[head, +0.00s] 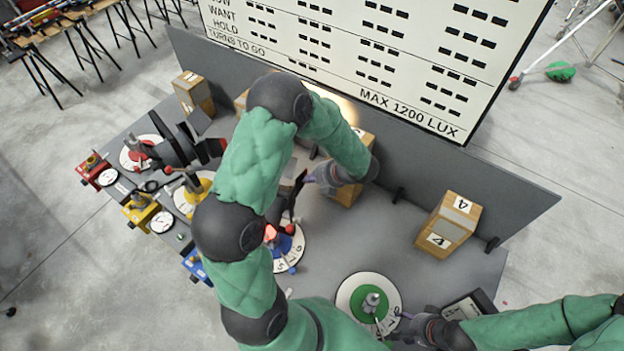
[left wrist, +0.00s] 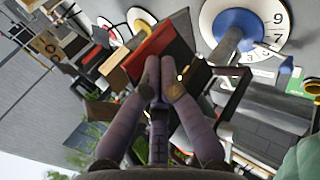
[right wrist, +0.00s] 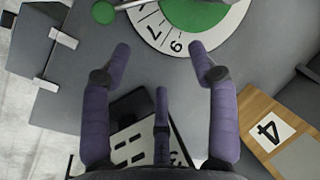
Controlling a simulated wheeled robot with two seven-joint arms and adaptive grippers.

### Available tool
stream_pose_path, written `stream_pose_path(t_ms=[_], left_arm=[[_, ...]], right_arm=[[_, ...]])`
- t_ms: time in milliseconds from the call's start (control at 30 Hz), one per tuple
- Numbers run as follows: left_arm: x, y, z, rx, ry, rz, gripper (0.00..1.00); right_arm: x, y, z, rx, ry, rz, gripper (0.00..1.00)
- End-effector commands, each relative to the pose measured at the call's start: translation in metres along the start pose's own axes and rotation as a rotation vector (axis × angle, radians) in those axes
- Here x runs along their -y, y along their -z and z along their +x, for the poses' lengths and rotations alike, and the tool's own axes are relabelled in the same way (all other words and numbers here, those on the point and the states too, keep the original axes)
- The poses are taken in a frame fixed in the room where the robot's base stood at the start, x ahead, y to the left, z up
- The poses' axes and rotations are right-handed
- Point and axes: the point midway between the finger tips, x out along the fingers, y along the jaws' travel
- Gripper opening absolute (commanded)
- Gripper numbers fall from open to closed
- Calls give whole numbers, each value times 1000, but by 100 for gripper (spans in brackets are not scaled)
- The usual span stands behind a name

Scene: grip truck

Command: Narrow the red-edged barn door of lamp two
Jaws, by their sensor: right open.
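The red-edged barn door (left wrist: 150,52) is a dark panel with a red strip, in the middle of the left wrist view. It lies right at the tips of my left gripper (left wrist: 159,62), whose fingers are together; whether they touch it I cannot tell. In the head view my left gripper (head: 318,178) is beside the dark door panels of the lamp over the blue dial (head: 290,248). My arm hides much of that lamp, and its number is not readable. My right gripper (right wrist: 159,50) is open and empty near the green dial (right wrist: 195,12).
Lamps with red (head: 139,154) and yellow dials stand at left on the grey table (head: 385,240). A box marked 4 (head: 449,224) stands at right, before the low back wall (head: 490,190). A tablet-like panel (head: 468,305) lies near my right gripper. The table between the boxes is clear.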

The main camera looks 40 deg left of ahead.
Motion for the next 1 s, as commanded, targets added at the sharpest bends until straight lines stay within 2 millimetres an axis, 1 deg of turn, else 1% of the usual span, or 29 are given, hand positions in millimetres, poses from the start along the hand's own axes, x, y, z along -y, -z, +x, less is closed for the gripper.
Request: stream_pose_path(t_ms=[500, 1000], left_arm=[[-10, -4, 9, 0, -1, -1, 0], [-11, -4, 10, 0, -1, 0, 0]], right_arm=[[0, 0, -1, 0, 0, 0, 60], [0, 0, -1, 0, 0, 0, 60]])
